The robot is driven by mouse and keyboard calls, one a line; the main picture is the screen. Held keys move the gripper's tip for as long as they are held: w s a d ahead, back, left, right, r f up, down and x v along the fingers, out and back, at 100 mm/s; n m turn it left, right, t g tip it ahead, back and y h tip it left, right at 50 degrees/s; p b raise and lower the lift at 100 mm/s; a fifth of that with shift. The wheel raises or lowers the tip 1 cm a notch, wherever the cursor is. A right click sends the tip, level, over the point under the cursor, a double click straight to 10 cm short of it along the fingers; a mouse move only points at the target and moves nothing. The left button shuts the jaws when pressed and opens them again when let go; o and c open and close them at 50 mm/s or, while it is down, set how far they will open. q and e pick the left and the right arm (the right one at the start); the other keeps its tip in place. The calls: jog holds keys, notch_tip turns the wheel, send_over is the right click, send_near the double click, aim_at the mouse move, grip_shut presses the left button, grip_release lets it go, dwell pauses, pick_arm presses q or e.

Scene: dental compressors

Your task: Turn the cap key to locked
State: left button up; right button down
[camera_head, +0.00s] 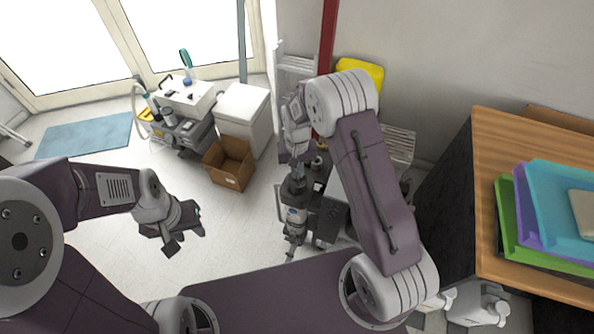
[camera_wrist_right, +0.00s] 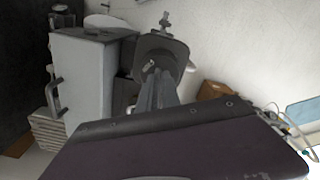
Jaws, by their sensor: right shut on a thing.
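The dental compressor unit (camera_head: 326,212) stands on the floor in the middle of the head view, partly behind my right arm. My right gripper (camera_head: 296,172) points down at the dark top of this unit and is shut on a small part there. In the right wrist view the fingers (camera_wrist_right: 156,92) reach to a dark rounded cap (camera_wrist_right: 172,46), with a small light piece, apparently the key (camera_wrist_right: 150,66), at their tips. The key's exact angle cannot be made out. My left gripper (camera_head: 184,238) is open and empty above the floor at left.
A cardboard box (camera_head: 229,164), a white cabinet (camera_head: 244,113) and a cart with equipment (camera_head: 186,97) stand behind at left. A wooden-topped cabinet (camera_head: 492,140) with coloured trays (camera_head: 508,222) is at right. A grey box with a handle (camera_wrist_right: 82,85) stands beside the cap. Floor at left is clear.

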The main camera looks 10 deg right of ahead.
dwell(0.4)
jog(key=c, duration=1.5)
grip_release()
jog(key=shift+c, duration=0.2)
notch_tip(320, 180, up, 9)
notch_tip(320, 180, down, 9)
jog(key=p, duration=0.5)
